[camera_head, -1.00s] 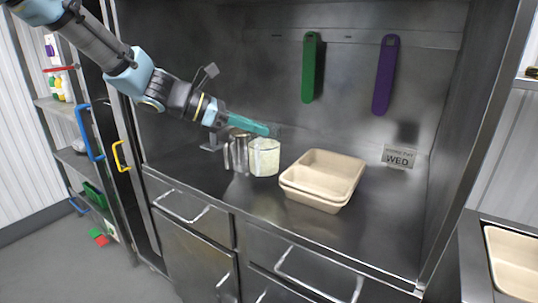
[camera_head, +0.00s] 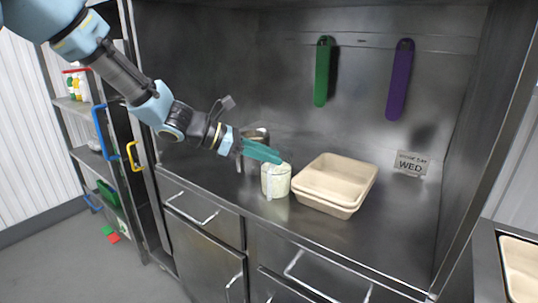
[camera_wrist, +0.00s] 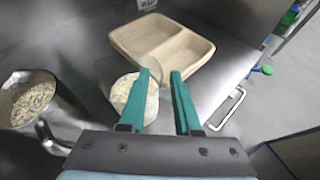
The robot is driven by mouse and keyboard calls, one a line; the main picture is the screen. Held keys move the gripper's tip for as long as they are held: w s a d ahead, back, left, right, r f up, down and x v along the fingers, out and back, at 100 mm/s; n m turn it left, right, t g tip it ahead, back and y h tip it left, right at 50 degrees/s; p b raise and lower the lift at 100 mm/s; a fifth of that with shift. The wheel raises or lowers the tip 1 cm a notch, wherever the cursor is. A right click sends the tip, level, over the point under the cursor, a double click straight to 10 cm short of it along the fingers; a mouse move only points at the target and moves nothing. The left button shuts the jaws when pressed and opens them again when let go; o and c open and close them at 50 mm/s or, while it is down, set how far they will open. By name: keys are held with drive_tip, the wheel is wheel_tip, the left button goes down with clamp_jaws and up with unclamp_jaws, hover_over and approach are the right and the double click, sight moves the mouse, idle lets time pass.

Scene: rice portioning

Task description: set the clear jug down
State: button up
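The clear jug (camera_head: 276,182), holding pale rice, is upright left of the tan tray, at or just above the counter; I cannot tell whether its base touches. In the wrist view the clear jug (camera_wrist: 122,92) shows partly behind the left finger. My gripper (camera_head: 277,158), with teal fingers, reaches down from the left to the jug's upper part. In the wrist view the fingers of my gripper (camera_wrist: 163,80) have a narrow gap with the jug's clear handle side between them. The grip itself is partly hidden.
Stacked tan two-compartment trays (camera_head: 335,203) stand close to the jug's right. A metal pitcher (camera_wrist: 62,112) of rice is on the left, mostly behind my gripper in the head view. The steel counter (camera_head: 385,225) is clear at the right.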

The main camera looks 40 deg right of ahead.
drive_tip(key=b+v, duration=0.2)
drive_tip(key=v, duration=1)
drive_tip(key=w+a+f+m+t+y, duration=0.1)
drive_tip(key=a+f+m+t+y, duration=0.15)
drive_tip(key=a+f, duration=0.35)
drive_tip(key=a+f+m+t+y, duration=0.1)
drive_tip(key=a+f+m+y, duration=0.15)
drive_tip(key=a, duration=0.55)
drive_tip(key=a+f+m+t+y, duration=0.2)
drive_tip(key=a+m+y, duration=0.1)
drive_tip(key=a, duration=0.8)
drive_tip(key=a+f+m+t+y, duration=0.2)
drive_tip(key=a+m+y, duration=0.1)
drive_tip(key=a, duration=0.8)
drive_tip(key=shift+a+f+m, duration=0.25)
drive_tip(key=shift+a+m, duration=0.15)
drive_tip(key=shift+m, duration=0.4)
drive_tip(key=shift+w+t, duration=0.1)
drive_tip(key=shift+t, duration=0.15)
